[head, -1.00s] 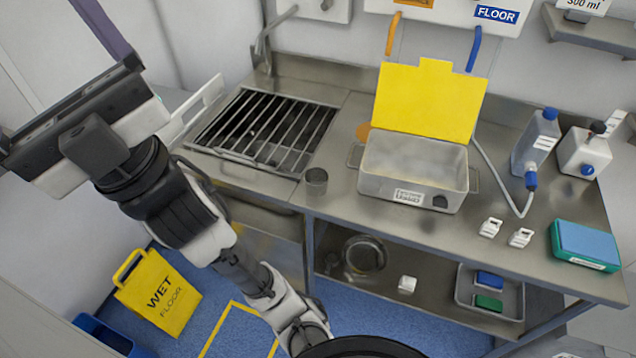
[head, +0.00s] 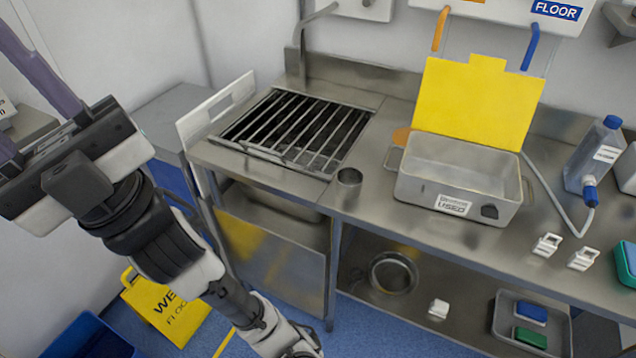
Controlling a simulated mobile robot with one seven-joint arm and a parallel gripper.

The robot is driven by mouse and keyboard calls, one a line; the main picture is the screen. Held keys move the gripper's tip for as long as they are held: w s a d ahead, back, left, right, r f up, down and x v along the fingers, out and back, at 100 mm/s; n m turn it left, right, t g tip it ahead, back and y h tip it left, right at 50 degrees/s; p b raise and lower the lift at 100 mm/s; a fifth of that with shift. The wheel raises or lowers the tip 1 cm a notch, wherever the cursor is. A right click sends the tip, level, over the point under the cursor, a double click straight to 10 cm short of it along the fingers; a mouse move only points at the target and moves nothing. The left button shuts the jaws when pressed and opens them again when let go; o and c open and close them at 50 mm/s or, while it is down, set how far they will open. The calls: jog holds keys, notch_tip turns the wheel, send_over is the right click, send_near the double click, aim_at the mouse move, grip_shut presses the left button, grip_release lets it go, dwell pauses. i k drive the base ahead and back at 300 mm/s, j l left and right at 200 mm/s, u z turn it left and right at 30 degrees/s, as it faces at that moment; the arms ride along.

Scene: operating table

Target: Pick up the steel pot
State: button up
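A round steel pot (head: 393,273) sits on the lower shelf under the counter, left of a small white block. A small steel cup (head: 349,180) stands upright on the counter, between the grate and a steel basin. My gripper (head: 75,165) is raised at the left edge of the head view, far from both. Its two purplish fingers are spread apart with nothing seen between them. Their tips are cut off by the picture edge.
The steel basin (head: 458,180) with a yellow lid stands on the counter, a bottle (head: 597,155) to its right. A barred sink grate (head: 295,130) is at the left. The shelf tray (head: 560,325) holds blue and green items. A yellow wet-floor sign (head: 165,310) stands below my arm.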

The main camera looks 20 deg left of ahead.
aim_at(348, 180)
jog(key=l+u, duration=0.15)
jog(key=u, duration=0.2)
jog(key=i+l+u, duration=0.1)
jog(key=u, duration=0.25)
jog(key=l+u, duration=0.8)
jog(key=l, duration=1.25)
jog(key=k+u, duration=0.05)
